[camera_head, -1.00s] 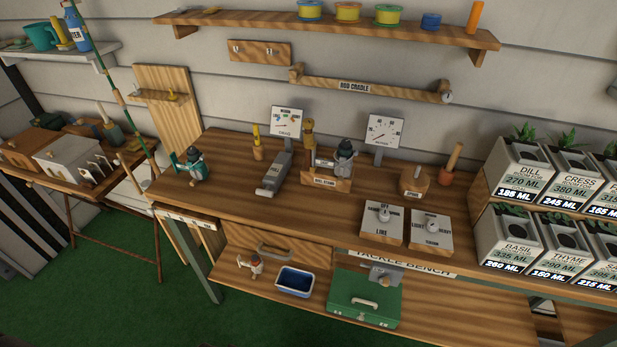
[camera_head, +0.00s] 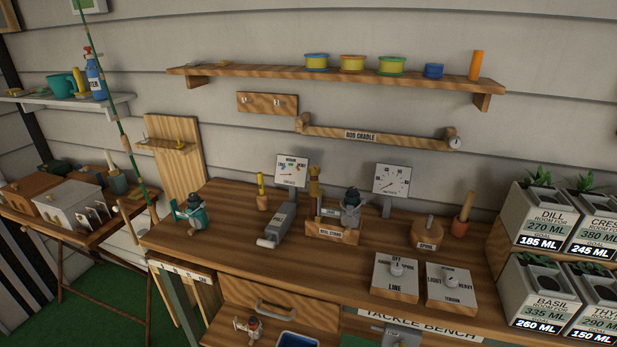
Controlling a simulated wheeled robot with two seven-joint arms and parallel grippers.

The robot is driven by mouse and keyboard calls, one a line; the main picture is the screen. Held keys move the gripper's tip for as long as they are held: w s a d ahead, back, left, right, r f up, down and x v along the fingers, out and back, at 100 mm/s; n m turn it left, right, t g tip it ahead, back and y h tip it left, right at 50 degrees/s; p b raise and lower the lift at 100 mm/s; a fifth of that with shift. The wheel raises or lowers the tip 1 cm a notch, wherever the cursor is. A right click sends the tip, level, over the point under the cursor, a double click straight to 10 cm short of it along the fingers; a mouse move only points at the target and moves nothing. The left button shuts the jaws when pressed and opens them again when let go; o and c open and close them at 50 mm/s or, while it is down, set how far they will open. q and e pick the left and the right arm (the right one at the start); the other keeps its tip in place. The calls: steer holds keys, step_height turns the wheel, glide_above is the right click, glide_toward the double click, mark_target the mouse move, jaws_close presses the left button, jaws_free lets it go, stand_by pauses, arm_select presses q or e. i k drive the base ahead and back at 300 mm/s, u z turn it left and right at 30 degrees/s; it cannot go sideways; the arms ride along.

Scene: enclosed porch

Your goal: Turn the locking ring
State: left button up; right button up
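I cannot make out a locking ring; it is too small or hidden. A thin green fishing rod (camera_head: 113,112) slants up at the left, its lower end at the bench's left side. A teal reel (camera_head: 190,215) with a dark top sits by the left end of the bench. A grey reel (camera_head: 351,209) sits on the wooden reel stand (camera_head: 330,235) mid-bench. Neither of my grippers is in view.
An empty rod cradle (camera_head: 375,138) hangs on the wall. Labelled planters (camera_head: 545,235) stand at right. The bench's front left top is clear.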

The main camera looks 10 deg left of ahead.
mark_target(314, 170)
steer(key=u, duration=1.75)
steer(key=k, duration=0.9)
steer(key=z, duration=2)
steer(key=i, duration=0.5)
steer(key=u, duration=0.05)
